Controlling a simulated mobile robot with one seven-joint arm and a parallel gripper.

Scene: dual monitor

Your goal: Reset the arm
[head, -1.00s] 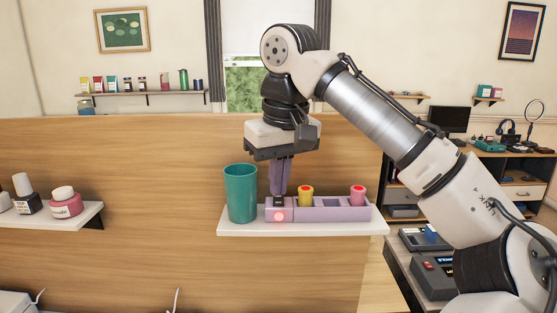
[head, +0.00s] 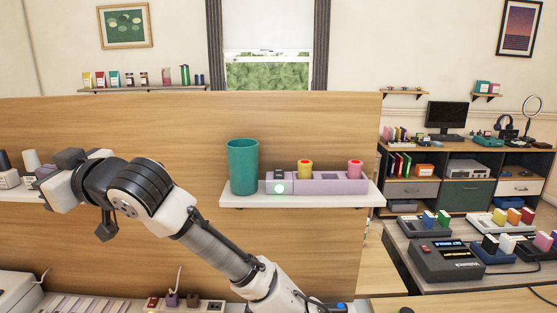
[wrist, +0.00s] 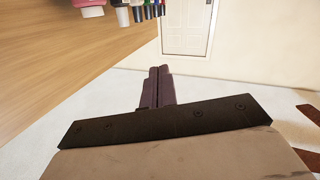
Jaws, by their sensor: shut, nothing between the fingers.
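My arm is folded across the lower left of the head view. My gripper shows in the wrist view (wrist: 158,75), with its two purple fingers shut together and nothing between them. In the head view its fingers are mostly hidden behind its own body, near the left shelf. The lilac holder (head: 330,184) sits on the middle shelf (head: 300,201), well to the right of my arm. A yellow piece (head: 305,172) and a pink piece (head: 355,172), both with red tops, stand in it. A teal cup (head: 243,167) stands beside the holder.
The wooden partition (head: 150,135) stands close behind the arm. A left shelf with bottles (head: 31,160) is next to my gripper. Sockets and plugs (head: 185,303) lie below. A desk with dark devices (head: 447,259) is at the right.

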